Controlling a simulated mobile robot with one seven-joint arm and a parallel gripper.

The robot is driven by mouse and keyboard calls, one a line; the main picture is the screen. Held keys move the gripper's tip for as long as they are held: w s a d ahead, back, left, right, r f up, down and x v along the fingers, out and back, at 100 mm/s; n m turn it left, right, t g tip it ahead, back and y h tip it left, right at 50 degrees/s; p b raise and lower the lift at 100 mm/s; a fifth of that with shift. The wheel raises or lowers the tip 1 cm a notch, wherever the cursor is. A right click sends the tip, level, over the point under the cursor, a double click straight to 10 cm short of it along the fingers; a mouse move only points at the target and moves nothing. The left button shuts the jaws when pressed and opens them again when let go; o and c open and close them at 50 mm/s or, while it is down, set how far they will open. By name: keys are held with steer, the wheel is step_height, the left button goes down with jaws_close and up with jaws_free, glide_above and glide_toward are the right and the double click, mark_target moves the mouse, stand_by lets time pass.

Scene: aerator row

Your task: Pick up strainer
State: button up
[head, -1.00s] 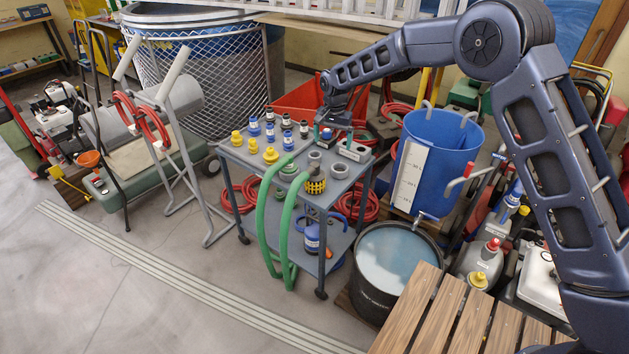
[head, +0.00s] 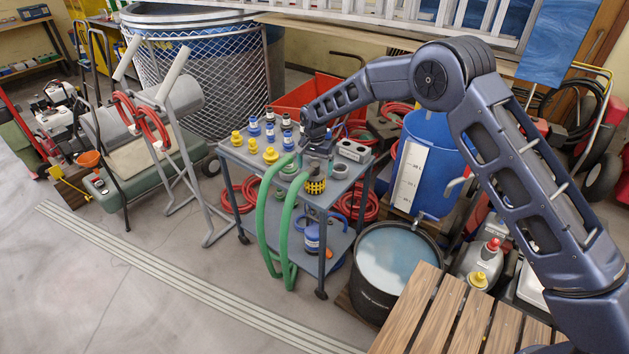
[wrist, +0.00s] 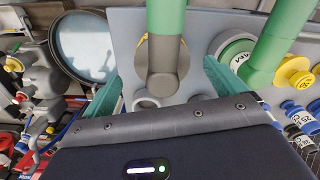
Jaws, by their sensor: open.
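In the wrist view the strainer's yellow rim (wrist: 142,52) shows behind a grey elbow (wrist: 166,70) joined to a green hose. My gripper (head: 314,156) is over the cart, just above and behind the strainer. In the wrist view my gripper (wrist: 164,72) is open, its teal fingers on either side of the elbow. I cannot tell whether they touch it. The strainer's lower part is hidden in the wrist view.
On the cart, yellow fittings (head: 270,155) and blue-capped bottles stand at the left, and a grey block (head: 353,151) stands at the right. A second green hose end is close beside the strainer. A blue barrel (head: 428,165) and a black tub (head: 395,262) stand to the right.

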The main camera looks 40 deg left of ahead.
mark_target(315, 173)
step_height(315, 173, down, 4)
steer(key=shift+a+f, duration=0.15)
steer(key=shift+f, duration=0.1)
steer(key=shift+c, duration=0.5)
steer(key=shift+w+r, duration=0.1)
steer(key=c, duration=1.2)
